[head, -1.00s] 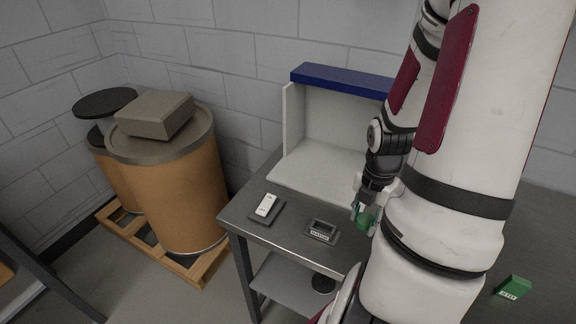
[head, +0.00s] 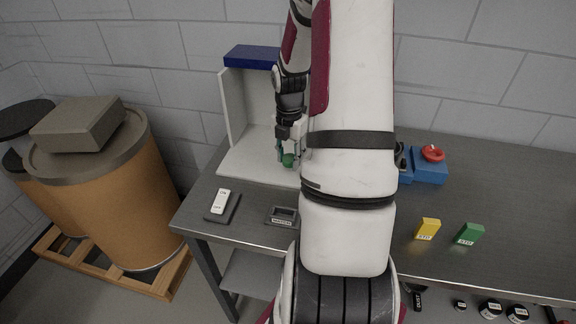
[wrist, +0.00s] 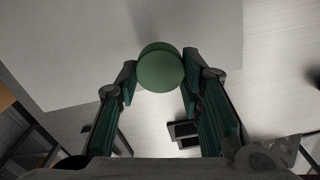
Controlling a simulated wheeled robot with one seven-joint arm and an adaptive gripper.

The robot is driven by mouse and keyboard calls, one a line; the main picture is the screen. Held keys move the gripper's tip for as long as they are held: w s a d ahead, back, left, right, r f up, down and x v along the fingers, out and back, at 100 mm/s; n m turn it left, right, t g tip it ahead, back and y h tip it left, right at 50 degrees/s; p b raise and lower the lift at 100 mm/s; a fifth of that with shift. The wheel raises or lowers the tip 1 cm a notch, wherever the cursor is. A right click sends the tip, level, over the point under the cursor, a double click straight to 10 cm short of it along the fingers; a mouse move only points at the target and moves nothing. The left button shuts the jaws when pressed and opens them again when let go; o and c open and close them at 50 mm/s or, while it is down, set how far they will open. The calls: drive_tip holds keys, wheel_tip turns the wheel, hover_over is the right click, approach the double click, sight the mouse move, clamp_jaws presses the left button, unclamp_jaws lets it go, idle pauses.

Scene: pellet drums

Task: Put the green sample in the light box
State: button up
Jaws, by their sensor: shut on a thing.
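The green sample (head: 288,160) is a small round green piece. My gripper (head: 286,154) is shut on it, and the wrist view shows the sample (wrist: 160,68) between the fingertips (wrist: 160,85). The light box (head: 238,112) is a white, open-fronted box with a blue top strip, standing at the back left of the bench. My gripper and the sample are at the box's open front, seen against its pale floor. I cannot tell how high the sample is above it. My arm hides the box's right side.
On the steel bench (head: 365,238) lie a white device on a dark pad (head: 220,203), a small dark labelled tray (head: 282,216), a yellow block (head: 428,229) and a green block (head: 469,234). A blue box with a red knob (head: 430,164) stands behind. Drums (head: 120,190) stand left.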

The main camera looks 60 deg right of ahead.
sight(289, 159)
drive_tip(key=shift+f, duration=1.7)
drive_tip(key=shift+f, duration=0.15)
drive_tip(key=o, duration=1)
wheel_tip(289, 159, up, 12)
drive_tip(key=shift+r+p, duration=0.2)
drive_tip(key=shift+p, duration=0.25)
